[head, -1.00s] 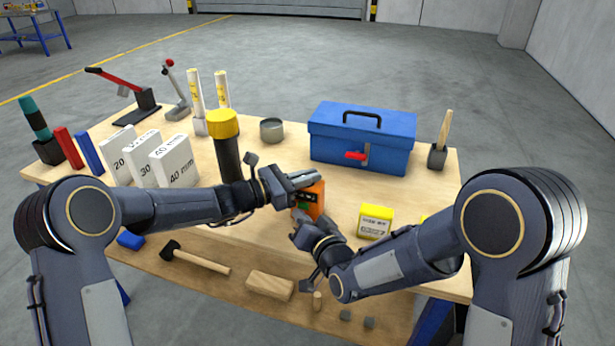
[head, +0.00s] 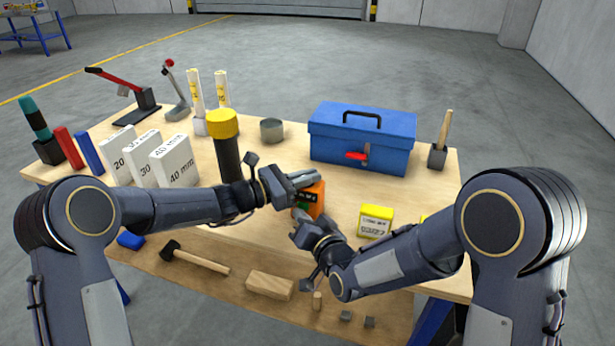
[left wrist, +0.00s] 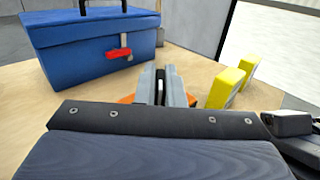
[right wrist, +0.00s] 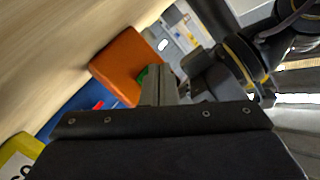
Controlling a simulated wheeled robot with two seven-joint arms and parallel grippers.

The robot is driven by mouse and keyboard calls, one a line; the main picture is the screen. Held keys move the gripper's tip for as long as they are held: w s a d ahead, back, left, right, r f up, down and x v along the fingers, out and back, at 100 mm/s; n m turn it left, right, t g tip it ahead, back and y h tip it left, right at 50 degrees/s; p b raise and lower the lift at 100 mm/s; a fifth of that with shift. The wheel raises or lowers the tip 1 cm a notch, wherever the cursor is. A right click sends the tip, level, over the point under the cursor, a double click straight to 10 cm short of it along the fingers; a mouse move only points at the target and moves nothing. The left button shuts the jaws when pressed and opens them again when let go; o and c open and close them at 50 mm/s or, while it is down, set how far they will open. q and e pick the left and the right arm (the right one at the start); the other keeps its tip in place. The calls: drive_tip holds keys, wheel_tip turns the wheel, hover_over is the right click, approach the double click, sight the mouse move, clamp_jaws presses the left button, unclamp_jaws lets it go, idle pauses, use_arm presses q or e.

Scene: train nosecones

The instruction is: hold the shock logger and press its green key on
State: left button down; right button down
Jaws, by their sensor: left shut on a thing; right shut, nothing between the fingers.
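The shock logger is an orange box (head: 313,197) with a dark display and a green key (head: 301,206) on its near face. My left gripper (head: 308,181) is shut on its upper part from the left. In the left wrist view only orange edges of the logger (left wrist: 127,99) show around the fingers. My right gripper (head: 298,229) is shut and empty, just below and in front of the logger. In the right wrist view the right fingertips (right wrist: 160,72) are close to the green key (right wrist: 142,77) and partly cover it; I cannot tell whether they touch.
A yellow box (head: 376,222) stands right of the logger. A blue toolbox (head: 362,140) with a red latch is behind. A black and yellow cylinder (head: 226,150) and white blocks (head: 174,163) stand left. A hammer (head: 195,258) and wooden block (head: 270,285) lie on the lower front ledge.

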use_arm(q)
drive_tip(key=shift+f, duration=0.4)
use_arm(e)
drive_tip(key=shift+w+d, duration=0.1)
drive_tip(key=shift+w, duration=0.45)
drive_tip(key=shift+s, duration=0.6)
drive_tip(key=s+a, duration=0.2)
drive_tip(key=s, duration=0.3)
drive_tip(key=shift+s, duration=0.35)
